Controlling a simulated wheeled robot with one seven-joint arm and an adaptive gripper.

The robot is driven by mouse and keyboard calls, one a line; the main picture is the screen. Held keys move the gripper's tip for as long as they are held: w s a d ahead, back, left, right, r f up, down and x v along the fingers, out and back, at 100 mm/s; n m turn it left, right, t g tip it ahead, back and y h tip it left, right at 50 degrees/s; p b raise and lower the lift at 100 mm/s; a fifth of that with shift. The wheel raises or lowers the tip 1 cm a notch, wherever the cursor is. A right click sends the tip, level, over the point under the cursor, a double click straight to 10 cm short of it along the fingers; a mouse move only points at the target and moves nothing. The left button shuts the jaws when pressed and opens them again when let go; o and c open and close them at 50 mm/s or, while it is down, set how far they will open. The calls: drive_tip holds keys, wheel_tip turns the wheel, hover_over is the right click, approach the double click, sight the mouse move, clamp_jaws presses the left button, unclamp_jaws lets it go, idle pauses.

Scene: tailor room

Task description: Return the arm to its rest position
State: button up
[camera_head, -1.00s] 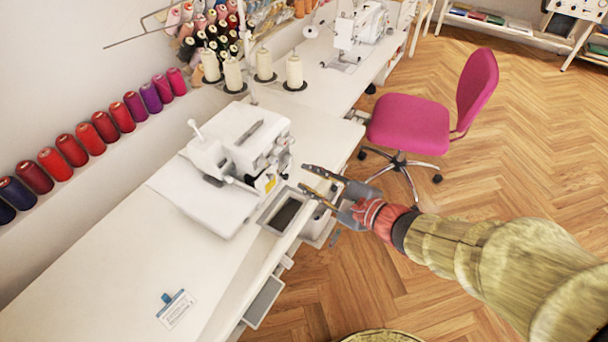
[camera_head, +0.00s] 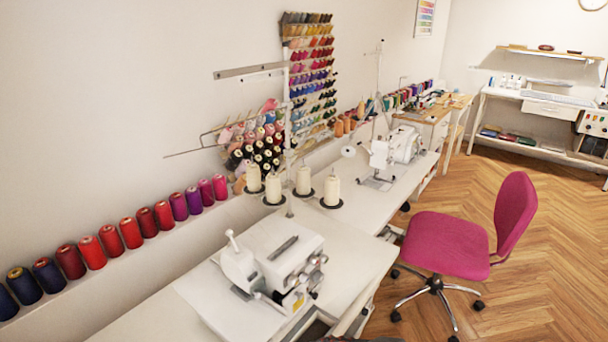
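My gripper is not in view in the head view now. Only a small dark shape, possibly part of my arm, shows at the bottom edge, right of the white sewing machine. The white sewing machine (camera_head: 285,253) stands on the near white table (camera_head: 340,255). Whether the gripper is open or holds anything is hidden.
A pink swivel chair (camera_head: 447,243) stands to the right of the table, on the wooden floor (camera_head: 550,260). Thread cones (camera_head: 332,190) stand behind the machine. A second sewing machine (camera_head: 395,150) stands farther along. The floor right of the chair is clear.

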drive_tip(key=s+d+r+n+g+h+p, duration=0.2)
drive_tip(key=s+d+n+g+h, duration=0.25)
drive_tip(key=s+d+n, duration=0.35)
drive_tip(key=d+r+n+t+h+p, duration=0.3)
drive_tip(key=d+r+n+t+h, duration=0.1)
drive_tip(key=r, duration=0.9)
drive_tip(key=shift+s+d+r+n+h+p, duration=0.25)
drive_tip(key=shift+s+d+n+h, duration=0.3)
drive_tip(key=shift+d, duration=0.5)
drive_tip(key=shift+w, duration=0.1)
